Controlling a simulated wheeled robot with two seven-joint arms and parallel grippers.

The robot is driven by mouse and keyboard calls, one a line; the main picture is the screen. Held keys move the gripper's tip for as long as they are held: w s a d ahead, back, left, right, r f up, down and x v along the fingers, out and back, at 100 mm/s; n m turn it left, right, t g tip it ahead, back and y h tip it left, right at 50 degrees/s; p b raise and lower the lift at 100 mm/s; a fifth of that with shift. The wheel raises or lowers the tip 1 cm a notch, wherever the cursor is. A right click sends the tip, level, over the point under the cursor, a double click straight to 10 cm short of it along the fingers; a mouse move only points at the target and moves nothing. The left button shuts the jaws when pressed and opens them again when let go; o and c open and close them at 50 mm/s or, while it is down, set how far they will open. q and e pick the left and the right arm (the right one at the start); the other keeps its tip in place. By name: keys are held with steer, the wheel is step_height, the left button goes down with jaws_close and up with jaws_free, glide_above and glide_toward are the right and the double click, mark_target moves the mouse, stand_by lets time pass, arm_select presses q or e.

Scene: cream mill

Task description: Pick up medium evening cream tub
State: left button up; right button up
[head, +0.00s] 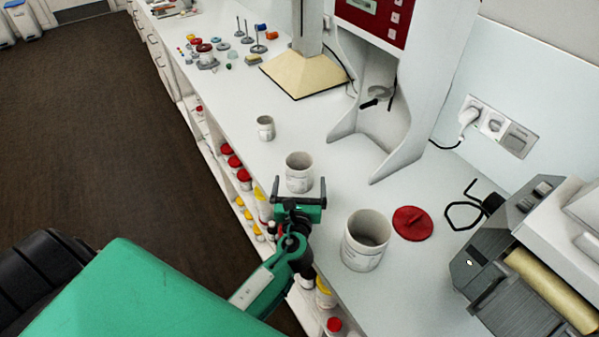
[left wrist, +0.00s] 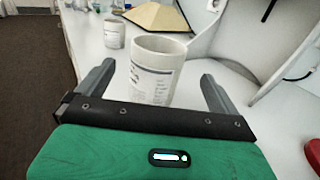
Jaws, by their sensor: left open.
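Three white open tubs with printed labels stand upright on the white counter. The middle-sized tub (head: 299,172) is right ahead of my left gripper (head: 299,188). In the left wrist view this tub (left wrist: 156,72) stands ahead of the two fingers, roughly centred between them. My left gripper (left wrist: 157,85) is open and holds nothing. A smaller tub (head: 265,128) stands farther back; it also shows in the left wrist view (left wrist: 114,34). The largest tub (head: 365,241) stands to the right of my gripper. I do not see my right gripper.
A red lid (head: 412,223) lies right of the largest tub. A white machine (head: 390,130) with a red panel stands behind. A grey roller machine (head: 520,265) is at the right. Shelves of capped jars (head: 245,178) are below the counter's left edge.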

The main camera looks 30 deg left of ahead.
mark_target(299, 176)
arm_select(q)
steer(key=shift+w+a, duration=0.35)
steer(key=shift+w, duration=0.3)
steer(key=shift+w+a+r+p, duration=0.15)
steer(key=shift+w+r+p, duration=0.05)
steer(key=shift+w+p, duration=0.1)
steer(key=p+x, duration=0.1)
steer(key=x, duration=0.2)
steer(key=shift+w+a+r, duration=0.1)
steer(key=shift+w+a, duration=0.1)
steer(key=shift+w, duration=0.05)
steer(key=shift+w+a+p, duration=0.2)
steer(key=shift+w+p, duration=0.1)
steer(key=shift+w, duration=0.15)
steer(key=c, duration=1)
steer(key=shift+c, duration=0.3)
